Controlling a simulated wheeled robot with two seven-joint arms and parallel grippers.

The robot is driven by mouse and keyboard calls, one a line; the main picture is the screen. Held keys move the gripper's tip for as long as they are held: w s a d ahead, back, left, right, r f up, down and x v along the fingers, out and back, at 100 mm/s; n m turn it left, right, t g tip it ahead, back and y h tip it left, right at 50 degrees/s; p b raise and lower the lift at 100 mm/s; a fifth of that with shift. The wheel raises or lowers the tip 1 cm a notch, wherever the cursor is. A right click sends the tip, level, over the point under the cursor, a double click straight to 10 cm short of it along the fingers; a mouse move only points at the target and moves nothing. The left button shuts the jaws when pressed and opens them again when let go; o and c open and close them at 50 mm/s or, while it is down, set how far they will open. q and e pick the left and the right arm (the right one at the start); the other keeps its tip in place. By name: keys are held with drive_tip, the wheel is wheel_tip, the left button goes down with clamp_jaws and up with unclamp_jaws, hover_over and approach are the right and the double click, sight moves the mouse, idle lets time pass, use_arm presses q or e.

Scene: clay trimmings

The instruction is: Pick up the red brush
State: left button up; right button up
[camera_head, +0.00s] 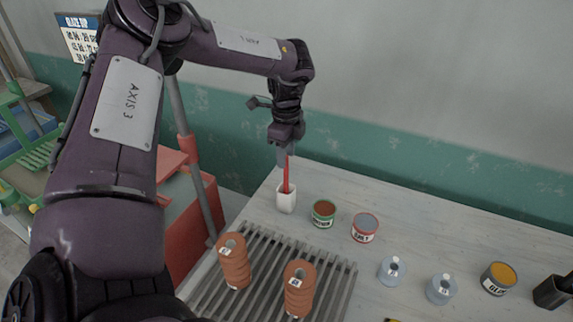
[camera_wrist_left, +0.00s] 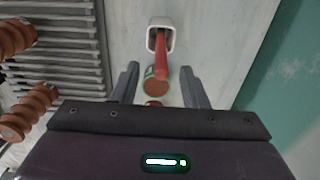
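The red brush (camera_head: 286,180) stands upright in a small white cup (camera_head: 286,202) near the table's back left edge. In the left wrist view the red brush (camera_wrist_left: 161,62) rises out of the white cup (camera_wrist_left: 151,40) toward the gripper. My left gripper (camera_head: 283,149) points down above the cup, at the brush's upper end. In the left wrist view the left gripper (camera_wrist_left: 160,72) has its fingers apart, with the brush showing in the gap between them and space on both sides. The cup hides the brush's lower end. My right gripper is not in view.
A green-labelled can (camera_head: 323,213) and a red-labelled can (camera_head: 365,228) stand right of the cup. Two ridged clay cylinders (camera_head: 233,260) (camera_head: 299,287) stand on a slatted rack (camera_head: 341,282). Grey jars (camera_head: 391,270) and a yellow-topped can (camera_head: 498,278) are farther right. A wall runs behind.

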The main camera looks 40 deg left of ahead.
sight(285, 170)
use_arm(q)
drive_tip(key=shift+w+a+f, duration=0.1)
drive_tip(key=shift+f, duration=1.2)
clamp_jaws()
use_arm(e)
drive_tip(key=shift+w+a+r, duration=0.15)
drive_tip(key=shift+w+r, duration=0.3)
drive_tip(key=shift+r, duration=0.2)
use_arm(q)
drive_tip(key=shift+r, duration=0.15)
